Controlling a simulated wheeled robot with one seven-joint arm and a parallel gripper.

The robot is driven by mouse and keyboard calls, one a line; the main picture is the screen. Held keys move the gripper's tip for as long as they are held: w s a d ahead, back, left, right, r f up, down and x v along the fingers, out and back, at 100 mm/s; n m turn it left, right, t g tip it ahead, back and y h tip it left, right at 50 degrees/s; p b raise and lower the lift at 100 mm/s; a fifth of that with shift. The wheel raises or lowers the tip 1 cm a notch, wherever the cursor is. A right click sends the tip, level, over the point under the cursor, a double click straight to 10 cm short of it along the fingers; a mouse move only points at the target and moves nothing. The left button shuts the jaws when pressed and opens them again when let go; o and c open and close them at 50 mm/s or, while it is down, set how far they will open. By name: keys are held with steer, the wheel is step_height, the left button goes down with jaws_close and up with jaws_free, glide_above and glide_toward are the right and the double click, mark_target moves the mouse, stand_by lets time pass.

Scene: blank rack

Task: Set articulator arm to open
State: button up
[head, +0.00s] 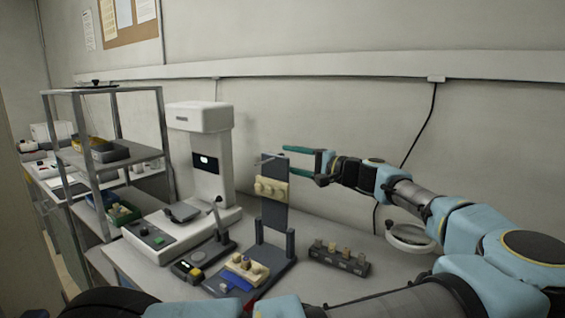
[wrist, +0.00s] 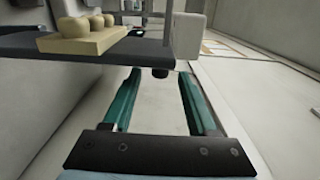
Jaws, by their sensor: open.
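The articulator stands on the bench, with a dark grey arm (head: 274,205) raised upright from its base (head: 275,272). A cream cast (head: 271,189) is on the arm's face, and another cream cast (head: 246,267) sits low on the base. My gripper (head: 287,164) is open and empty at the upper right of the arm, fingers pointing left. In the wrist view, the arm (wrist: 60,47) with its cast (wrist: 90,38) crosses above the open fingertips (wrist: 160,74). A small dark knob lies between the fingertips. Contact cannot be told.
A white machine (head: 200,150) stands behind left, beside a metal shelf (head: 110,155) with trays. A dark block with small pieces (head: 339,258) is right of the base. A small dark device (head: 190,269) is left of the base.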

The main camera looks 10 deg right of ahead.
steer(key=b+v, duration=0.1)
steer(key=v, duration=0.6)
steer(key=shift+b, duration=0.4)
steer(key=shift+s+d, duration=0.1)
steer(key=shift+d, duration=0.05)
